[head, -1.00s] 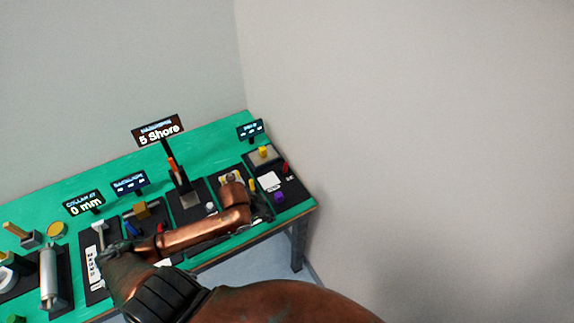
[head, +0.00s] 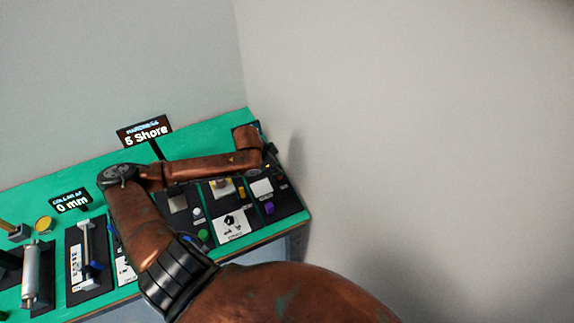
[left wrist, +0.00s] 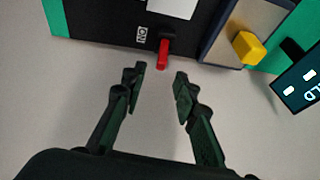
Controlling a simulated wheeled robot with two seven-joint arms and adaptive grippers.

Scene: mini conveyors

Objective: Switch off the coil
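A red switch lever (left wrist: 163,53) stands on a black panel (left wrist: 105,22) in the left wrist view, with an ON label beside it. A yellow block (left wrist: 248,47) sits on a grey plate to its right; I cannot tell for sure that this is the coil. My left gripper (left wrist: 160,71) is open and empty, its fingers pointing at the lever, which shows just beyond and between the fingertips, apart from them. In the head view my left arm reaches over the table to its right end and hides the yellow block. My right gripper is not in view.
The green table (head: 205,128) carries several black device panels in a row. A display (left wrist: 302,82) stands close on the right in the left wrist view. A purple knob (head: 269,208) and a white square (head: 262,188) are on the end panel. A bare wall rises to the right.

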